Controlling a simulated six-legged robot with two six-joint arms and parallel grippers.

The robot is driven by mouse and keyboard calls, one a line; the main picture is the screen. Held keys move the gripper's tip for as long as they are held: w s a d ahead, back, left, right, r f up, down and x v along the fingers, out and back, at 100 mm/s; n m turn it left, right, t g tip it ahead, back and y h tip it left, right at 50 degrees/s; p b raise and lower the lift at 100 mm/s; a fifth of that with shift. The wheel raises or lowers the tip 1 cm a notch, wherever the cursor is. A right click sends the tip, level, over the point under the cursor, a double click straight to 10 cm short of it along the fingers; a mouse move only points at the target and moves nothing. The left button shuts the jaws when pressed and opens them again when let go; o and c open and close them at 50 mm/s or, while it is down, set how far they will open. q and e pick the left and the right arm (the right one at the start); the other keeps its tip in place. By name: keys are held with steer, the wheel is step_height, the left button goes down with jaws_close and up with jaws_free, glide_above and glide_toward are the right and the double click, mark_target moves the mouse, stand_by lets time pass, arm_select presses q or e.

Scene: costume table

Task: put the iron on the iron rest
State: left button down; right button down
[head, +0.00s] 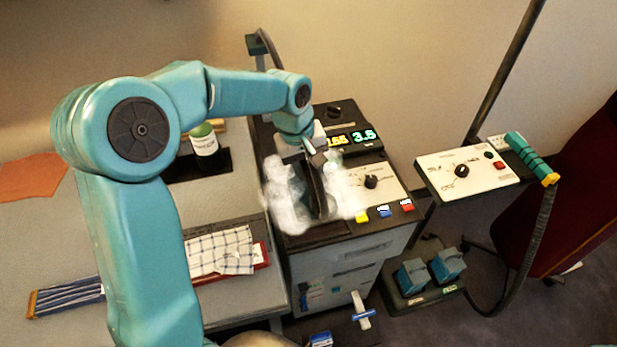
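My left arm comes in from the left, and its gripper (309,150) points down over the console. The gripper appears shut on the top of the iron (313,192), a dark, narrow shape. White steam surrounds the iron and hides much of its outline. The iron is over the front left part of the dark console top; I cannot tell whether it touches it. I cannot make out an iron rest clearly; the steam covers the surface around the iron. My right gripper is not in view.
The console (345,240) has a lit display (363,137), knobs and coloured buttons. A bottle (204,140), a checked cloth (222,250) and a striped cloth (70,297) lie or stand on the left table. A second panel (468,170) with a teal-handled hose stands right, above two pedals (430,272).

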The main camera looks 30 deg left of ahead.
mark_target(292, 205)
arm_select(q)
step_height(292, 205, down, 3)
steer(key=shift+s+f, duration=0.1)
steer(key=shift+f, duration=0.4)
steer(key=shift+r, duration=0.1)
steer(key=c, duration=0.7)
jaws_free()
steer(key=shift+f, duration=0.25)
steer(key=shift+r, duration=0.1)
